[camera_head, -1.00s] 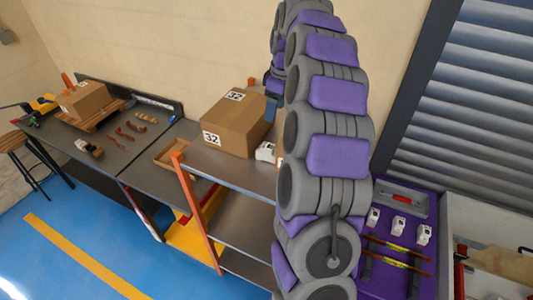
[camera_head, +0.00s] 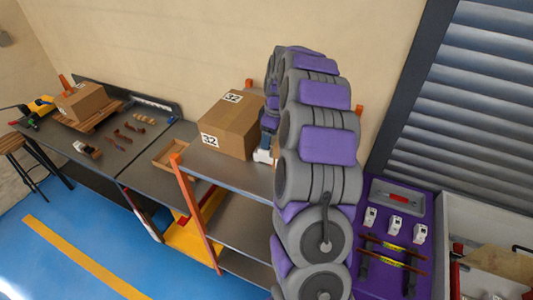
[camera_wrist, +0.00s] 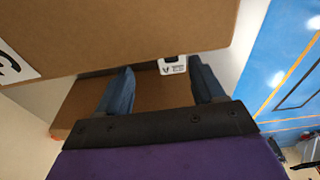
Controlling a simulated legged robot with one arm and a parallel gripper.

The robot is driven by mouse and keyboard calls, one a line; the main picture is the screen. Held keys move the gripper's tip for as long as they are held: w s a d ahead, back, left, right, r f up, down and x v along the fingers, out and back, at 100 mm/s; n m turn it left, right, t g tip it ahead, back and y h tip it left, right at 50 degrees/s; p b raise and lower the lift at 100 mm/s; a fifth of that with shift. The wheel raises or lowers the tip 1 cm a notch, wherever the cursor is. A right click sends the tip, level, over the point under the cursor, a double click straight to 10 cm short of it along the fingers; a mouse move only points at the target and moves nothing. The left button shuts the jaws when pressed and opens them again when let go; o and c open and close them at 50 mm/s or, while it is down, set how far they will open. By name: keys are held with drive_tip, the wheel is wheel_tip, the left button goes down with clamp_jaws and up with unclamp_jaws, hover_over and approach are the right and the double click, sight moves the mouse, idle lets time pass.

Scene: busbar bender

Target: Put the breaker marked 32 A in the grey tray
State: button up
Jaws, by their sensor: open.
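A small white breaker (camera_head: 263,156) is on the upper shelf, just right of a cardboard box marked 32. In the wrist view a white breaker (camera_wrist: 172,65) shows ahead, in the gap between the fingertips, partly hidden by the box. Its rating is too small to read. My gripper (camera_wrist: 163,75) is open, with blue fingers apart and nothing seen gripped. In the head view its blue fingers (camera_head: 266,141) are just above the breaker; contact cannot be told. A grey tray (camera_head: 384,189) with a red item in it lies on the purple board at right.
The cardboard box (camera_head: 229,124) stands close left of my gripper. White breakers (camera_head: 395,225) sit in a row below the tray on the purple board (camera_head: 385,285). An orange-posted shelf (camera_head: 245,215) stands below. A dark bench (camera_head: 95,150) with tools is at left.

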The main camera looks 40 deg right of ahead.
sight(265, 154)
drive_tip(key=shift+a+f, duration=0.2)
drive_tip(key=f, duration=0.1)
drive_tip(key=a+f, duration=0.1)
drive_tip(key=f, duration=0.1)
drive_tip(key=f+p, duration=0.1)
drive_tip(key=shift+w+a+f, duration=0.1)
drive_tip(key=shift+a+f, duration=0.2)
drive_tip(key=shift+f, duration=0.05)
drive_tip(key=shift+d, duration=0.3)
drive_tip(key=shift+c, duration=1)
drive_tip(key=shift+a, duration=0.25)
drive_tip(key=c, duration=1)
drive_tip(key=shift+d, duration=0.15)
drive_tip(key=shift+r, duration=0.1)
